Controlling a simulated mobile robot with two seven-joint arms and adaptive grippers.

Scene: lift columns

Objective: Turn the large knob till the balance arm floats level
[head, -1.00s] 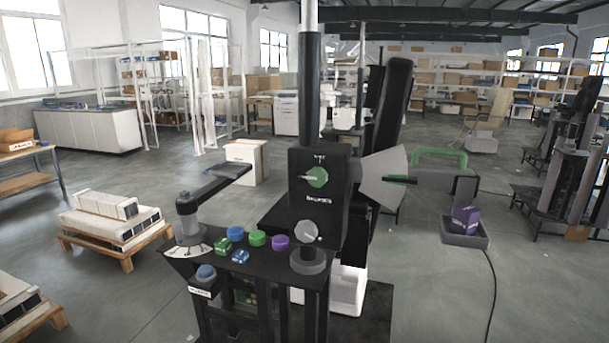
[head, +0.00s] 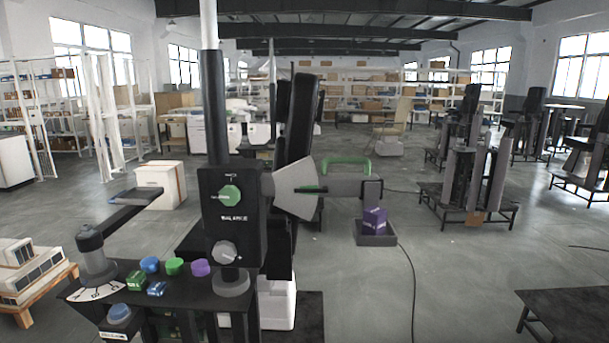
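A black box on a tall column carries a round green knob (head: 230,195) near its top and a light grey knob (head: 224,251) lower down, with the word BALANCE between them. Which is the large knob I cannot tell by size. To the right, a grey fan-shaped plate (head: 291,187) with a green mark stands beside the box. The balance arm (head: 343,191) reaches right from it and looks roughly level. Neither gripper is in view.
The black bench (head: 190,305) carries blue, green and purple buttons and a black lever (head: 128,209) over a white dial at left. A white box (head: 160,185) stands behind the lever. A low dark platform (head: 570,310) is at lower right. Open floor lies right of the tray.

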